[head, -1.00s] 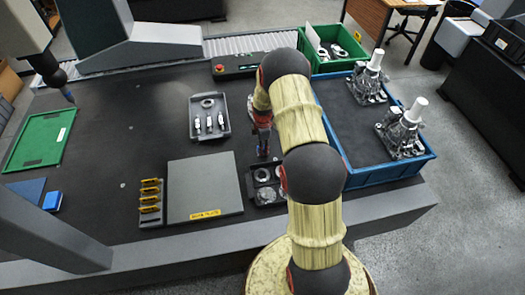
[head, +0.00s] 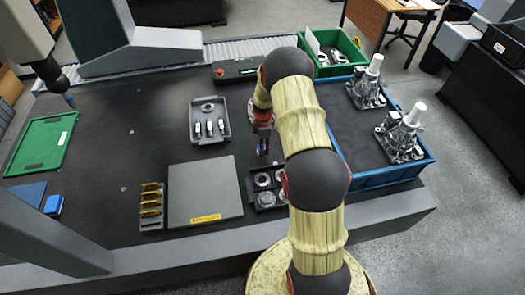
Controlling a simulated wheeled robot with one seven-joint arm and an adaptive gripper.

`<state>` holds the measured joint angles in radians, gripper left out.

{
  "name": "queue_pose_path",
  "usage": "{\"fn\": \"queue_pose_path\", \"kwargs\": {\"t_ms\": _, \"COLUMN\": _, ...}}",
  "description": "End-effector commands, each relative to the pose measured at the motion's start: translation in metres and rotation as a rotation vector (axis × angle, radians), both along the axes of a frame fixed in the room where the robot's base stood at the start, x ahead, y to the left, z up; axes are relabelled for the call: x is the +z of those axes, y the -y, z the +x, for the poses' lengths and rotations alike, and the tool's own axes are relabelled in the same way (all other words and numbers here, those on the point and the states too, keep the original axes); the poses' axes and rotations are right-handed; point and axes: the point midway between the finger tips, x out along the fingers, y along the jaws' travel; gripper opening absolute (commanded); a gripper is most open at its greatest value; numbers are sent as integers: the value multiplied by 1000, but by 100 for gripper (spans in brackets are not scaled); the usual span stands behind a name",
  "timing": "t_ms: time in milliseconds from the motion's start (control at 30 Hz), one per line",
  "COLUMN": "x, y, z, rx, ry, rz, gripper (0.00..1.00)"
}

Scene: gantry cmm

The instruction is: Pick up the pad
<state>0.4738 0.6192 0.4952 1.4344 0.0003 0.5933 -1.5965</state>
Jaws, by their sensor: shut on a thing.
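My gripper (head: 263,150) hangs over the dark table, between the grey tray with slim parts and the small dark tray of round parts. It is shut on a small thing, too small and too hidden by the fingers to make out. I cannot tell whether this thing is the pad. A small blue block (head: 53,204) lies at the left beside a flat blue sheet (head: 27,193), well away from my gripper.
A grey tray (head: 224,138), a dark tray (head: 250,200), a grey plate (head: 205,190) and a yellow-slotted rack (head: 151,220) lie nearby. A blue crate (head: 375,180) with two metal assemblies stands right. A green tray (head: 40,145) lies left. The table's left middle is clear.

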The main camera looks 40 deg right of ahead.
Motion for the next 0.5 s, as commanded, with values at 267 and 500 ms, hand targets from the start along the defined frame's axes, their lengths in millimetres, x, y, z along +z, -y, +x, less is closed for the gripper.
{"fn": "queue_pose_path", "kwargs": {"t_ms": 267, "x": 57, "y": 48, "z": -10, "rx": -6, "ry": 3, "rz": -3, "gripper": 5}}
{"fn": "queue_pose_path", "kwargs": {"t_ms": 500, "x": 78, "y": 96, "z": -21, "rx": -4, "ry": 1, "rz": 0, "gripper": 5}}
